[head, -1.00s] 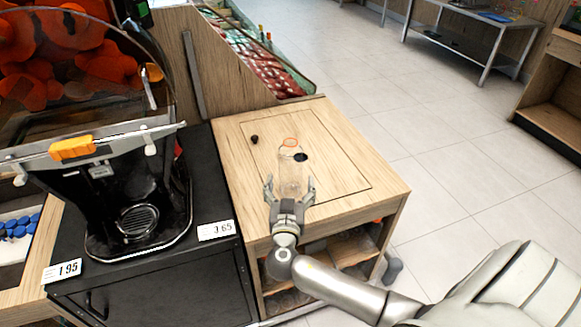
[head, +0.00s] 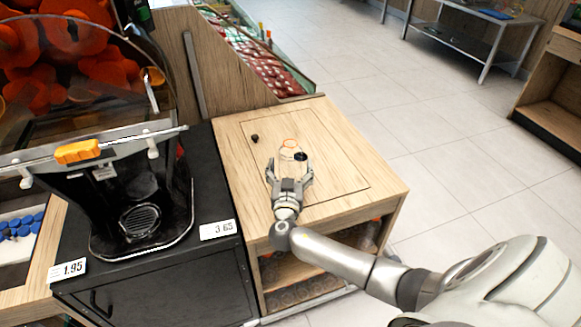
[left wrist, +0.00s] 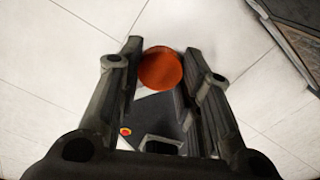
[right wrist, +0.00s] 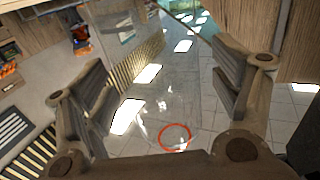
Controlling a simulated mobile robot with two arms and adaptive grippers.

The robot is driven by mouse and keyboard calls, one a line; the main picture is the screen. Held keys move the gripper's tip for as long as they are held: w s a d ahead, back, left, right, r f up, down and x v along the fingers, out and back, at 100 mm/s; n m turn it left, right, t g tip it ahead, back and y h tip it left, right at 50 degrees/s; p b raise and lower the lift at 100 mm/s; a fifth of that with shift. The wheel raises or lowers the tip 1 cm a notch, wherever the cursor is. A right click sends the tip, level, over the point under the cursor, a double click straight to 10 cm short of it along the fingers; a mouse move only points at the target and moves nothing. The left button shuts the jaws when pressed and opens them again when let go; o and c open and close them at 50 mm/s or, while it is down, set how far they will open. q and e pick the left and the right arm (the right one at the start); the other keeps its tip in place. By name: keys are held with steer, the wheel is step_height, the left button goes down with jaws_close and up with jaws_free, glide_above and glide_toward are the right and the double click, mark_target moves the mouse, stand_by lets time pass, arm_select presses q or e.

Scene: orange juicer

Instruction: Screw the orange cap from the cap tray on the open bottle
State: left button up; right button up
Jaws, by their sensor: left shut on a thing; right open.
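The open bottle (head: 290,151) is clear with an orange ring at its neck, and stands on the wooden counter. My right gripper (head: 288,168) is open, its fingers on either side of the bottle. In the right wrist view the see-through bottle (right wrist: 165,100) and its orange ring show between the spread fingers (right wrist: 165,85); I cannot tell whether they touch it. In the left wrist view my left gripper (left wrist: 163,80) is shut on the round orange cap (left wrist: 160,69), held at the fingertips above the floor. The left gripper is outside the head view.
A small dark knob (head: 254,138) and a dark round spot (head: 300,157) are on the wooden counter (head: 350,160). Tiled floor lies open to the right.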

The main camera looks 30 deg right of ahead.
arm_select(q)
steer(key=shift+r, duration=0.1)
arm_select(e)
steer(key=shift+w+d, duration=0.25)
steer(key=shift+w, duration=0.1)
steer(key=shift+c, duration=0.5)
steer(key=c, duration=0.9)
steer(key=shift+c, duration=0.2)
arm_select(q)
steer(key=shift+f, duration=0.25)
arm_select(e)
steer(key=shift+r, duration=0.85)
arm_select(q)
steer(key=shift+f+b, duration=0.25)
steer(key=shift+b, duration=0.2)
steer(key=shift+f+b, duration=0.75)
steer(key=shift+b, duration=0.05)
arm_select(e)
steer(key=s+a+r, duration=0.2)
steer(key=a+r, duration=0.3)
steer(key=a, duration=0.1)
steer(key=s+a+r, duration=0.2)
steer(key=a+r, duration=0.4)
steer(key=a, duration=0.1)
steer(key=shift+s+a+r, duration=0.15)
steer(key=shift+s+r, duration=0.05)
steer(key=shift+s, duration=0.1)
